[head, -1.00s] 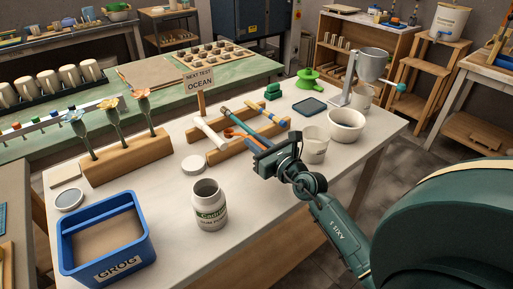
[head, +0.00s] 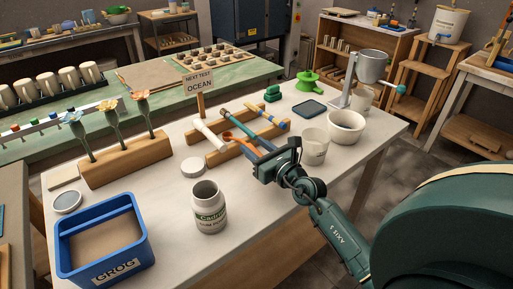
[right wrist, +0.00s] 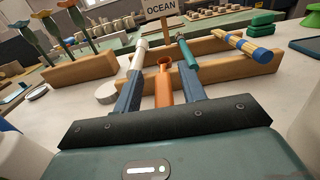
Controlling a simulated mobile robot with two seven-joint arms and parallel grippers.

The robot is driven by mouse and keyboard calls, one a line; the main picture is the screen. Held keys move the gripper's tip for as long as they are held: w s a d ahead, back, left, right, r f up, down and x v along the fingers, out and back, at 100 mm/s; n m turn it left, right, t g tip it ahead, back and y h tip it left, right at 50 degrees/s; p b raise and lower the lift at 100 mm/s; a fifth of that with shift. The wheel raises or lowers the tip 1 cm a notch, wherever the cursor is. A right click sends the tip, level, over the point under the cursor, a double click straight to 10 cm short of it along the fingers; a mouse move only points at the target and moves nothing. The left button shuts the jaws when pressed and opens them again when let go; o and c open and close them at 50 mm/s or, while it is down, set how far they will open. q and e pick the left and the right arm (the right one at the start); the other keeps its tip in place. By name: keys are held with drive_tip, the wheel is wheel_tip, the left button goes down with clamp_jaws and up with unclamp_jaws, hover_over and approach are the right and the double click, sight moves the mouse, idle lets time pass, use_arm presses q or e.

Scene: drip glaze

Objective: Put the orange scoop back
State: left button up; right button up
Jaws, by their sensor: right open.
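The orange scoop (head: 236,138) lies across the front bar of the wooden rack (head: 221,157), its handle pointing toward my right gripper (head: 261,153). In the right wrist view the scoop (right wrist: 164,84) shows between the two dark blue fingers of the right gripper (right wrist: 162,78). These fingers are open, with a gap on each side of the handle. A white-headed tool (head: 209,134) lies to the left of the scoop. A teal-handled tool (right wrist: 187,56) lies to its right. The near end of the scoop's handle is hidden by the gripper. My left gripper is not in view.
A white cup (head: 314,148) and a white bowl (head: 346,126) stand right of my gripper. A labelled jar (head: 209,211), a round lid (head: 193,168) and a blue GROG bin (head: 145,240) are at the left. A sign (head: 199,84) stands behind the rack.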

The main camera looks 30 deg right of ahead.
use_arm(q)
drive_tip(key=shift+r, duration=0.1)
use_arm(e)
drive_tip(key=shift+r, duration=0.1)
drive_tip(key=shift+r+p, duration=0.35)
drive_tip(key=s, duration=0.3)
drive_tip(key=s+b, duration=0.1)
drive_tip(key=s, duration=0.3)
drive_tip(key=s+d+b, duration=0.1)
drive_tip(key=s, duration=0.2)
drive_tip(key=shift+s+f, duration=0.25)
drive_tip(key=shift+s, duration=0.05)
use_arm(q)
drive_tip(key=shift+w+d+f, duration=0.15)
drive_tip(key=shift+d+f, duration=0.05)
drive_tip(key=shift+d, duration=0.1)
use_arm(e)
drive_tip(key=shift+s+r, duration=0.15)
drive_tip(key=shift+s, duration=0.55)
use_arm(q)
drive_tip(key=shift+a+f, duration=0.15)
